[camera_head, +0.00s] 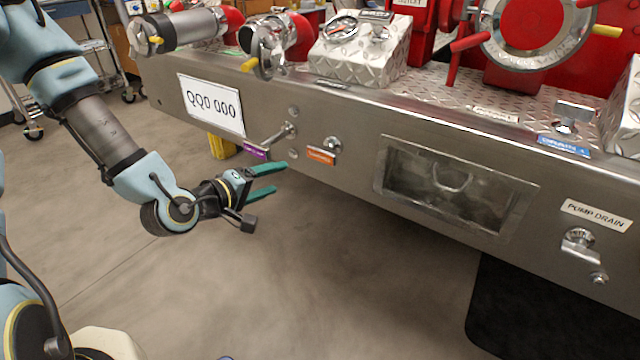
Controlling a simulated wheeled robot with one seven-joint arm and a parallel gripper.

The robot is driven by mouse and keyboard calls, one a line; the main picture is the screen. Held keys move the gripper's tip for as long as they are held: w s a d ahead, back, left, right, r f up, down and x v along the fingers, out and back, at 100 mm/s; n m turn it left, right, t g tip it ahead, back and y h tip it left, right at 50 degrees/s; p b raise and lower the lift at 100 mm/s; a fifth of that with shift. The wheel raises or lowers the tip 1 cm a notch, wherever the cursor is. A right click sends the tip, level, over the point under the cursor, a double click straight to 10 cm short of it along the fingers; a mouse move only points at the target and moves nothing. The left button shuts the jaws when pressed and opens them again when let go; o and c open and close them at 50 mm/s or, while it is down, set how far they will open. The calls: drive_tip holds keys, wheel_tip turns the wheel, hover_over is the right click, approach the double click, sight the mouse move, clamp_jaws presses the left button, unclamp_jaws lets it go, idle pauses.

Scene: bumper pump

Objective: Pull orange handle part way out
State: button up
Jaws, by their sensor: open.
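The orange-labelled handle (332,145) is a small round metal knob on the front face of the steel bumper (365,205). Its orange tag (321,156) sits just below and left of it. The knob looks close to the bumper face. My gripper (277,178) is to the left of and below the knob, in front of the bumper. Its two green fingers are apart, point right and hold nothing. There is a gap between the fingertips and the knob.
A purple-tagged handle (282,134) sticks out from the bumper just left of the orange one, above my fingers. A recessed compartment (455,185) is to the right, with a pump drain knob (579,242) beyond.

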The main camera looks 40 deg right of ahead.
sight(320, 157)
drive_tip(key=d+n+h+b, duration=0.1)
drive_tip(key=d, duration=0.3)
drive_tip(key=d+n+h+b, duration=0.1)
drive_tip(key=d, duration=0.4)
drive_tip(key=d+n+t+h+b, duration=0.1)
drive_tip(key=d, duration=0.3)
drive_tip(key=shift+s+d+r+h, duration=0.15)
drive_tip(key=shift+d+r+h, duration=0.15)
drive_tip(key=shift+d, duration=0.1)
clamp_jaws()
drive_tip(key=shift+a+n, duration=0.1)
drive_tip(key=shift+n, duration=0.2)
idle(0.7)
